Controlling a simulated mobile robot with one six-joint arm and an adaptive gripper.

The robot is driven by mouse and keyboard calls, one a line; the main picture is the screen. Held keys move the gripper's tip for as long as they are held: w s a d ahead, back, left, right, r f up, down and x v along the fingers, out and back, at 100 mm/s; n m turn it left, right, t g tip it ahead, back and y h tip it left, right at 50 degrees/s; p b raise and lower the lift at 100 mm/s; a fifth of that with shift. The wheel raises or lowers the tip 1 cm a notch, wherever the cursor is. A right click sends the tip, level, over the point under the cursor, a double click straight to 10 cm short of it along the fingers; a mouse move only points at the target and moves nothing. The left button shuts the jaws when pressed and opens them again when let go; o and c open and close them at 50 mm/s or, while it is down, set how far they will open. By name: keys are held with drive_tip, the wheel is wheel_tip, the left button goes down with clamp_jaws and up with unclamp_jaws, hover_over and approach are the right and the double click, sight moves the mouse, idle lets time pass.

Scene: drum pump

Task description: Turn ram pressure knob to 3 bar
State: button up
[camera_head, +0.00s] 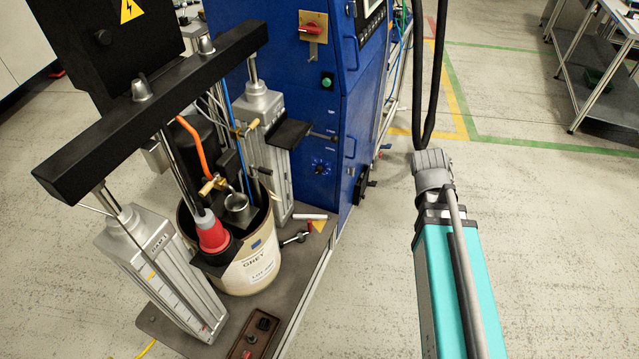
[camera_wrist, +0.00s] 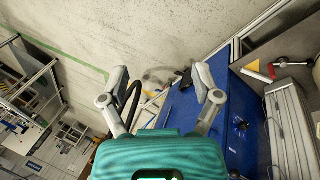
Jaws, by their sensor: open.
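A dark round knob (camera_head: 321,167) with a pale scale ring sits low on the front of the blue cabinet (camera_head: 290,85) in the head view. Its scale and setting are too small to read, and I cannot confirm which label belongs to it. A small dark knob (camera_wrist: 241,125) also shows on the blue panel in the wrist view, to the right of my fingers. My gripper (camera_wrist: 160,70) is open and empty, its two grey fingers spread apart. It touches nothing that I can see. My gripper's fingers cannot be made out in the head view.
A drum (camera_head: 250,270) stands between two silver ram columns under a black crossbeam (camera_head: 150,105). A black plate (camera_head: 289,133) juts out left of the knob. A red-handled valve (camera_head: 296,238) lies low in front. The floor (camera_head: 560,230) to the right is clear.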

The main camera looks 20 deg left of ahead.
drive_tip(key=w+a+f+n+t+h+b, duration=0.2)
drive_tip(key=w+a+f+n+t+b, duration=0.3)
drive_tip(key=f+b, duration=0.4)
drive_tip(key=n+t+y+b, duration=0.4)
drive_tip(key=n+t+b, duration=0.7)
drive_tip(key=n+b, duration=1.5)
approach(319, 173)
drive_tip(key=s+m+b, duration=0.3)
drive_tip(key=s, duration=0.1)
drive_tip(key=shift+a+r, duration=0.2)
drive_tip(key=w, duration=0.9)
drive_tip(key=w+d, duration=0.1)
drive_tip(key=w, duration=0.3)
drive_tip(key=shift+w, duration=0.4)
